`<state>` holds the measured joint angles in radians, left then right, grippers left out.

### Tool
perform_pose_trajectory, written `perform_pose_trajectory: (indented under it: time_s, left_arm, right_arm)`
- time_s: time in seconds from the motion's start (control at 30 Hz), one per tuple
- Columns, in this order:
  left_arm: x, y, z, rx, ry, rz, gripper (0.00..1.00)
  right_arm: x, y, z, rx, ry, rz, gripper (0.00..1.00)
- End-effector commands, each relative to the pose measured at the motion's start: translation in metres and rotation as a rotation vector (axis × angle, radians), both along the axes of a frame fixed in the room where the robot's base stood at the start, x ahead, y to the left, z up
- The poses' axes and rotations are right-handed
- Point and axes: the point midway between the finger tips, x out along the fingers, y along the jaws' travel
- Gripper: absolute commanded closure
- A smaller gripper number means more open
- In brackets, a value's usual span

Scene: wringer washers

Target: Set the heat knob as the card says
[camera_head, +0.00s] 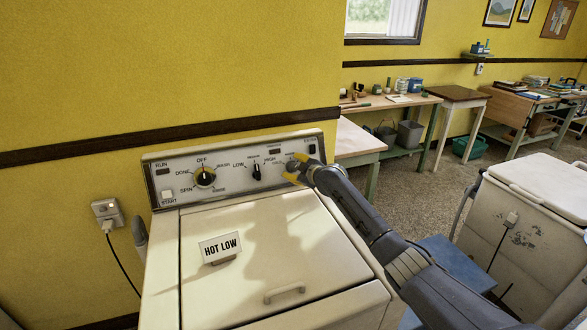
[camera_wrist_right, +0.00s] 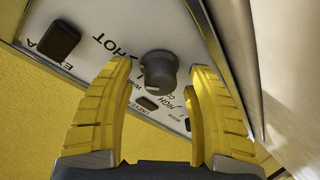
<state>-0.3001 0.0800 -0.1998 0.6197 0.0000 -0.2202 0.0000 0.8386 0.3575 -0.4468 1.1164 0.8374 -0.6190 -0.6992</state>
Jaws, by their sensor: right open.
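A white card (camera_head: 220,247) reading "HOT LOW" stands on the lid of the cream washer (camera_head: 165,270). The heat knob (camera_wrist_right: 158,70) is grey and round, with HOT, WARM and COLD printed around it in the wrist view. In the head view the fingers mostly hide that knob. The LOW-HIGH knob (camera_head: 257,172) points about straight up. My left gripper is not in view.
The OFF-WASH-SPIN knob (camera_head: 205,177) and START button (camera_head: 168,195) are farther left on the panel. A dark button (camera_wrist_right: 59,40) sits beside the heat knob. A lid handle (camera_head: 285,293) stands up in front. Workbenches (camera_head: 395,101) and another white appliance (camera_head: 530,200) are to the right.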

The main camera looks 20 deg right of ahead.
Motion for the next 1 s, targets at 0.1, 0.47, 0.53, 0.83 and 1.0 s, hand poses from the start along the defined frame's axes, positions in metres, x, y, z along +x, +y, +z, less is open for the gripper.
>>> perform_pose_trajectory:
  time_s: [0.1, 0.47, 0.53, 0.83, 1.0]
  left_arm:
    - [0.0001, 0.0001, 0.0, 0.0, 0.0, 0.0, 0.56]
    - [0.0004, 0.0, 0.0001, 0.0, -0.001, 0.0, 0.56]
    - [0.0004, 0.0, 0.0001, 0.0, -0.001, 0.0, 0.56]
    - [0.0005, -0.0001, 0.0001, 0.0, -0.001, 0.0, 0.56]
    - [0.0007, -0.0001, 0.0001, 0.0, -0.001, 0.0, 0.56]
  right_arm:
    - [0.0033, 0.0005, -0.0007, 0.0, 0.0, -0.001, 0.45]
    - [0.0045, 0.001, -0.001, -0.001, 0.0, -0.001, 0.45]
    - [0.0045, 0.001, -0.001, -0.001, 0.0, -0.001, 0.49]
    - [0.0044, 0.0009, -0.0011, -0.001, 0.0, -0.001, 0.84]
    - [0.0044, 0.0011, -0.0008, 0.0, -0.001, -0.001, 1.0]
